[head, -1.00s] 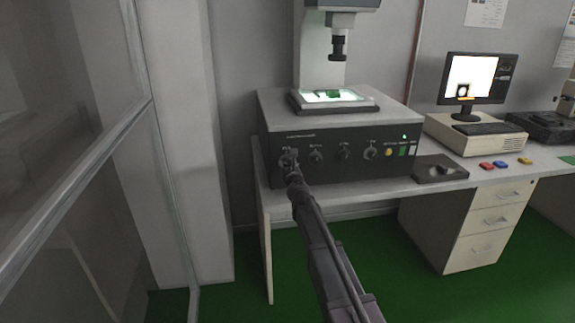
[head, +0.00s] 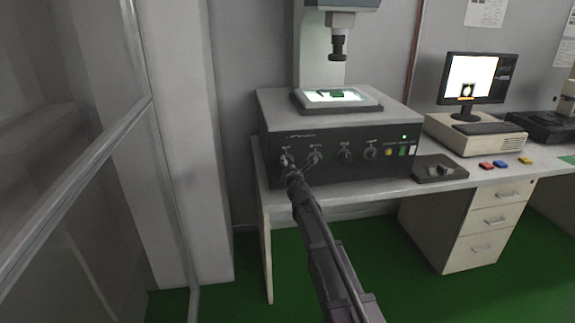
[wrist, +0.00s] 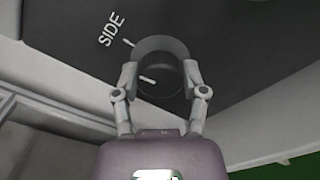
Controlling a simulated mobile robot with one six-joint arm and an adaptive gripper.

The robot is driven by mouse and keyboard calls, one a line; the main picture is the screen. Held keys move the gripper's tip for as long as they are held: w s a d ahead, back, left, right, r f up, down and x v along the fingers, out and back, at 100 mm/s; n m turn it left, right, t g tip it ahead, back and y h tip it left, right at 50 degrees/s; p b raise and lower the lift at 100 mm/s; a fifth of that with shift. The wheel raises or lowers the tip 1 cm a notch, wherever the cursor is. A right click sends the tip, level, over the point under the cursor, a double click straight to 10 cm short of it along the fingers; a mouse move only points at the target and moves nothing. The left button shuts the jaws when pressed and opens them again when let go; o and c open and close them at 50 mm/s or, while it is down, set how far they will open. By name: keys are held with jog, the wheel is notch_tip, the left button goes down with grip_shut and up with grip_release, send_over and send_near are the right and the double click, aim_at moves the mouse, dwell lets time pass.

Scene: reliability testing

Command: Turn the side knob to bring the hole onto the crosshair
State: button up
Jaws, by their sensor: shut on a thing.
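The side knob (wrist: 160,72) is a dark round knob on a grey disc, next to the label "SIDE" in the wrist view. The monitor (head: 473,78) shows a white picture with a dark shape around a small bright hole (head: 467,90) near the bottom. The crosshair is too small to make out.
The dark-fronted machine (head: 335,155) has more knobs to the right of my gripper. A lit stage (head: 368,106) sits on top under a lens column (head: 338,45). A joystick box (head: 440,170) and coloured blocks (head: 500,164) lie on the desk. A glass partition stands at left.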

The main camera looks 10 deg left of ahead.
jog(key=shift+w+m, duration=0.1)
jog(key=shift+m, duration=0.5)
jog(key=o, duration=1.1)
jog(key=shift+o, duration=0.2)
jog(key=v, duration=1.2)
